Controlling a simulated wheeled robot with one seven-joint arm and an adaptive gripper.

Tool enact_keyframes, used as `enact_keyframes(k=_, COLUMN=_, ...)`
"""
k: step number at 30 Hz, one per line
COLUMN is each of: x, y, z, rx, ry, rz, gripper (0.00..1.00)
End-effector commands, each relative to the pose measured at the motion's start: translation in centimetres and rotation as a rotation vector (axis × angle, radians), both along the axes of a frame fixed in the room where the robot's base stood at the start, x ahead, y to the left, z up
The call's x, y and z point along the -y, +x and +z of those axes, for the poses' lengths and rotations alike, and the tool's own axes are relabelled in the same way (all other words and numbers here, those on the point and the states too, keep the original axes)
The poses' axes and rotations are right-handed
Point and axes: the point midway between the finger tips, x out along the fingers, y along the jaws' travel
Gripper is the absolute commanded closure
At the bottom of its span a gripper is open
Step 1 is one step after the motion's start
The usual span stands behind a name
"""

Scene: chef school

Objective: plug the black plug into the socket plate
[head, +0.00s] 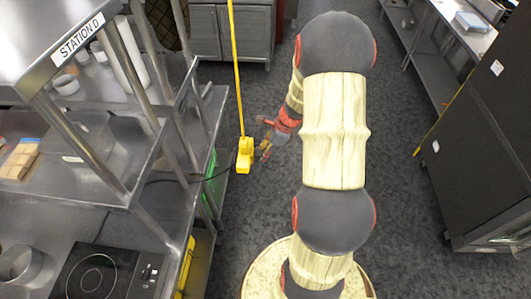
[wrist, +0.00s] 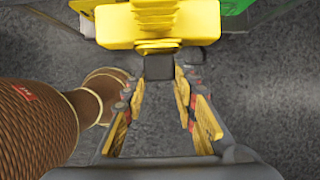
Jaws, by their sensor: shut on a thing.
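My gripper (wrist: 158,78) is shut on the black plug (wrist: 158,67), a small dark block between its fingertips. The plug sits right at the near side of a yellow box (wrist: 158,22); I cannot tell whether it is seated. In the head view my gripper (head: 267,140) is just right of the same yellow box (head: 245,155), at the foot of a long yellow pole or cord (head: 236,70). The plug cannot be made out there. A thin dark cable (head: 206,178) runs toward the box from the hob side. No separate socket plate is clearly visible.
A steel workbench (head: 165,215) with a black hob (head: 105,272) and shelves stands at left, close to the yellow box. A green bin (head: 211,175) shows under the bench. A dark cabinet (head: 480,150) stands at right. Grey floor (head: 410,200) between is clear.

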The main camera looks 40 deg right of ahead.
Motion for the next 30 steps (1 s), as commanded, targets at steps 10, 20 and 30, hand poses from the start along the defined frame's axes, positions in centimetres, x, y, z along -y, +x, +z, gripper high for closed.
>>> enact_keyframes(k=10, x=-0.31, y=0.39, z=0.01, rx=0.0, ry=0.0, rz=0.0, gripper=1.0)
enact_keyframes(k=20, x=-0.53, y=0.67, z=0.01, rx=0.001, ry=-0.001, rz=0.0, gripper=0.7)
enact_keyframes(k=30, x=-0.53, y=0.65, z=0.0, rx=0.0, ry=0.0, rz=0.0, gripper=0.51)
